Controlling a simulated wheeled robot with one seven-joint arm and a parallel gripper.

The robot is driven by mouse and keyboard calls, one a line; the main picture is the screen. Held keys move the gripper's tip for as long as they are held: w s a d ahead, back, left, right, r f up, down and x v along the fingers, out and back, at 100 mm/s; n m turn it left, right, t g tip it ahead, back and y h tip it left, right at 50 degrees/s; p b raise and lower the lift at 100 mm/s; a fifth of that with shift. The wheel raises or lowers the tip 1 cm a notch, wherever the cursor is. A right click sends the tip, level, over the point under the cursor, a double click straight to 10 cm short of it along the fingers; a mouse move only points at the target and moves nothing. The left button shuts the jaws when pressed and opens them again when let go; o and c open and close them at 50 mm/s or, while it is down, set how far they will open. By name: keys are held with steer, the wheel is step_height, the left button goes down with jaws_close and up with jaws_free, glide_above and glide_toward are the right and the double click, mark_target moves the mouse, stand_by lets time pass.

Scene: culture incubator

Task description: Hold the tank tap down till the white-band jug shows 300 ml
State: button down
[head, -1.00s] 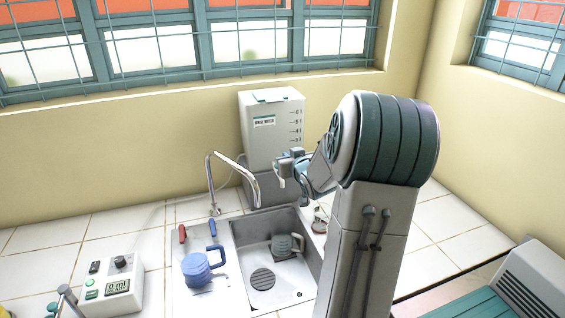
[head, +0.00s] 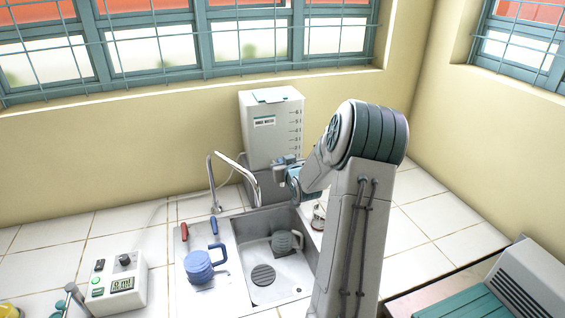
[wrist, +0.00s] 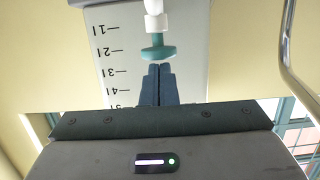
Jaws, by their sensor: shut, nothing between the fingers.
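The white rinse-water tank (head: 258,145) stands against the back wall behind the sink. In the wrist view its front with a number scale (wrist: 115,72) is upside down. The tap shows there as a teal disc (wrist: 157,53) on a white stem. My gripper (wrist: 158,68) is shut and empty, its fingertips close to the disc; I cannot tell whether they touch. In the head view my gripper (head: 283,163) is at the tank's lower front. A grey jug with a pale handle (head: 282,243) stands in the sink below; its band and water level are too small to read.
A blue jug (head: 198,268) stands on the drainboard left of the sink basin (head: 262,297). A white box with a small display (head: 122,284), apparently reading 0 ml, stands left.

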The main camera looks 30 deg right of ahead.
steer(key=shift+f, duration=0.1)
step_height(320, 180, down, 2)
steer(key=b, duration=0.3)
steer(key=shift+s+f+b, duration=0.15)
steer(key=shift+f+b, duration=0.1)
steer(key=shift+b, duration=0.1)
steer(key=shift+a+f, duration=0.1)
steer(key=shift+f, duration=0.1)
stand_by(0.6)
steer(key=shift+r, duration=0.55)
step_height(320, 180, up, 4)
steer(key=shift+f+p, duration=0.2)
steer(key=shift+p, duration=0.75)
steer(key=b+v, duration=0.2)
steer(key=v, duration=0.8)
steer(key=shift+r+b, duration=0.3)
steer(key=shift+b, duration=0.1)
